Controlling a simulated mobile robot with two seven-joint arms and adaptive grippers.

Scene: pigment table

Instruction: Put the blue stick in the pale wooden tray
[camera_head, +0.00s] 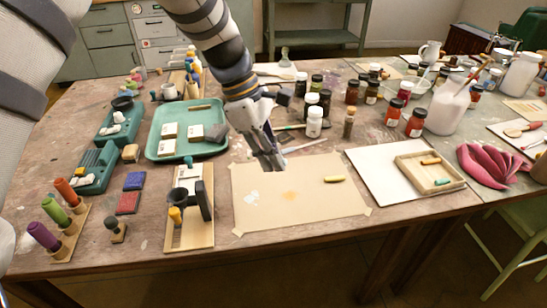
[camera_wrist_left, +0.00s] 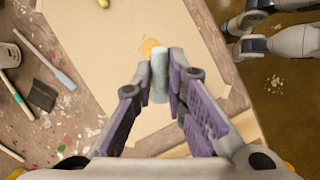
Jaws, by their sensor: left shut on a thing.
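My left gripper (camera_head: 272,160) comes in from above over the left part of the beige paper sheet. In the left wrist view its fingers (camera_wrist_left: 160,85) are shut on a pale blue stick (camera_wrist_left: 159,70), which stands out past the fingertips. In the head view the stick is hard to make out between the fingers. The pale wooden tray (camera_head: 404,169) lies on a white board to the right, well apart from the gripper. An orange stick (camera_head: 430,160) and a teal stick (camera_head: 442,182) lie in it. Grey parts, perhaps of my right arm, show at the wrist view's upper right.
A yellow stick (camera_head: 334,179) lies on the taped paper sheet (camera_head: 290,212). Dark bottles and jars, including a red-labelled jar (camera_head: 415,123), stand behind it. A pink cloth-like object (camera_head: 490,165) lies right of the tray. A teal tray (camera_head: 160,148) sits at left.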

